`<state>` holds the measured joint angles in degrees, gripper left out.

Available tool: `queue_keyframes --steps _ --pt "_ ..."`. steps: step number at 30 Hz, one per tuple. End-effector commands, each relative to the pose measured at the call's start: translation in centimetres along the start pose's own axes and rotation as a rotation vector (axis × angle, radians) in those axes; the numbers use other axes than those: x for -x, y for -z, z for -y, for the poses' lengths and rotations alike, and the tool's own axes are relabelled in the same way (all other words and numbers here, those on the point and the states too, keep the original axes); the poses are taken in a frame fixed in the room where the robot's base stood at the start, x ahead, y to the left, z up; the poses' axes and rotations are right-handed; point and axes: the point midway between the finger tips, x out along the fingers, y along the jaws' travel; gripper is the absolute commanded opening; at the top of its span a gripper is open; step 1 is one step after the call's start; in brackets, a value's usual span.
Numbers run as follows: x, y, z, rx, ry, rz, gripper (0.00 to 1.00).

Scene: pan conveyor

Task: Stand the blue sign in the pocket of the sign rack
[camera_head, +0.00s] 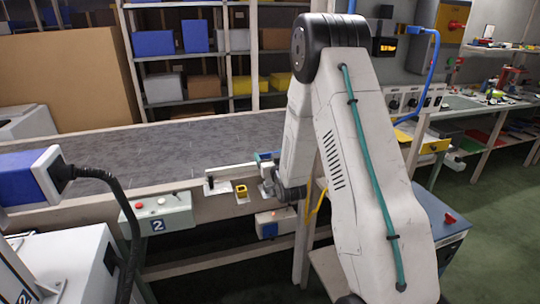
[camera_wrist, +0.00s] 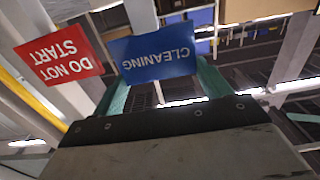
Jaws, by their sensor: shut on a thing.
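The blue sign (camera_wrist: 155,52), lettered CLEANING, shows upside down in the wrist view. It spans the space between the teal fingers of my gripper (camera_wrist: 163,82), which is shut on it. A red sign (camera_wrist: 58,55), lettered DO NOT START, is to the left of the blue one, also upside down and apart from my fingers. In the head view my arm hides most of my gripper, and a small blue and teal patch shows beside the arm at the conveyor's near edge. I cannot make out the sign rack's pocket clearly in either view.
The grey conveyor belt (camera_head: 150,150) runs behind my arm. A control box marked 2 (camera_head: 158,215) and a small yellow part (camera_head: 241,190) are on its near side. Shelves (camera_head: 190,53) with bins stand behind. A workbench (camera_head: 470,103) is at the right, with open floor before it.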

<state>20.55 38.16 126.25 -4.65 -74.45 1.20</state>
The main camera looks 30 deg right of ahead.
Motion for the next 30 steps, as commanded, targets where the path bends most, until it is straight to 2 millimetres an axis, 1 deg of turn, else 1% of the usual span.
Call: queue_keyframes --steps 26,27,29,30 --pt "0.0 -2.2 0.0 0.000 0.000 0.001 0.40" --pt "0.0 -2.2 0.0 0.000 0.000 0.000 0.85" --pt "0.0 -2.2 0.0 0.000 0.000 0.000 1.00" --pt "0.0 -2.2 0.0 0.000 0.000 0.000 1.00"
